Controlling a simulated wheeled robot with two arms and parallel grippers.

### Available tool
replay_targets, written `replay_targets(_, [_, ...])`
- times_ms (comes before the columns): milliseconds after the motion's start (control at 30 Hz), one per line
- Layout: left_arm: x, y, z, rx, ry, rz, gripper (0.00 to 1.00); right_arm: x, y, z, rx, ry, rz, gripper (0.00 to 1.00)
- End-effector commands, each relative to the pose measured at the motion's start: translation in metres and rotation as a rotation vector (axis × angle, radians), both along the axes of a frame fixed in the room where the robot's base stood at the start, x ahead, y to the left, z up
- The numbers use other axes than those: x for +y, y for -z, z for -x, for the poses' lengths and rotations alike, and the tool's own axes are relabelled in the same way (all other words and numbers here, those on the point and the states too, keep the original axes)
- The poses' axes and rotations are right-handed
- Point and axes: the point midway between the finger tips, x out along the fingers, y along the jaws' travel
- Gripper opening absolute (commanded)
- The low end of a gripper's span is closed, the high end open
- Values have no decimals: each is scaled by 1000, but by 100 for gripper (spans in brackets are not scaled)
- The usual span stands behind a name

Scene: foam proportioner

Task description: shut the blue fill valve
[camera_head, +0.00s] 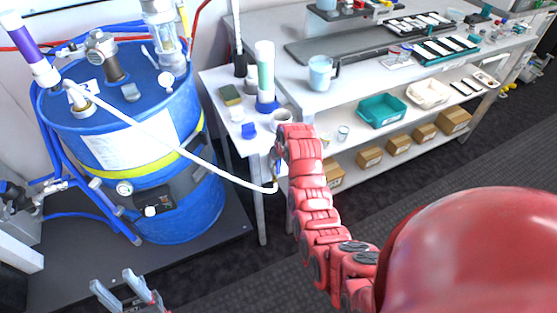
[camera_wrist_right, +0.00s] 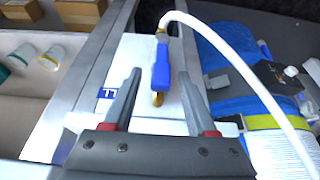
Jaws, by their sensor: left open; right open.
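The blue fill valve (camera_wrist_right: 161,66) shows in the right wrist view, its blue handle lying along the line of its brass fittings. The white hose (camera_wrist_right: 225,48) runs from its upper end. My right gripper (camera_wrist_right: 160,78) is open, with one finger on each side of the valve in the picture; I see no clear contact. In the head view the hose (camera_head: 175,148) runs from the blue drum (camera_head: 185,215) to beside my right gripper (camera_head: 277,163), which largely hides the valve. My left gripper (camera_head: 120,283) is open and empty at the bottom left.
A workbench (camera_head: 300,95) with a blue jug (camera_head: 320,72) and lower shelves stands to the right. Dark floor lies clear in front of the drum.

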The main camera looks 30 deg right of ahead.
Motion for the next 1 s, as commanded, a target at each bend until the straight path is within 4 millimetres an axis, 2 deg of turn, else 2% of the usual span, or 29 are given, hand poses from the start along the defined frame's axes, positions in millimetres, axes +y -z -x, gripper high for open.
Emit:
replay_targets(167, [0,0,0,0,0,0,50,0,0,0,0,0,0,57])
replay_targets(500, [0,0,0,0,0,0,50,0,0,0,1,0,0,0])
replay_targets(1000, [0,0,0,0,0,0,50,0,0,0,1,0,0,0])
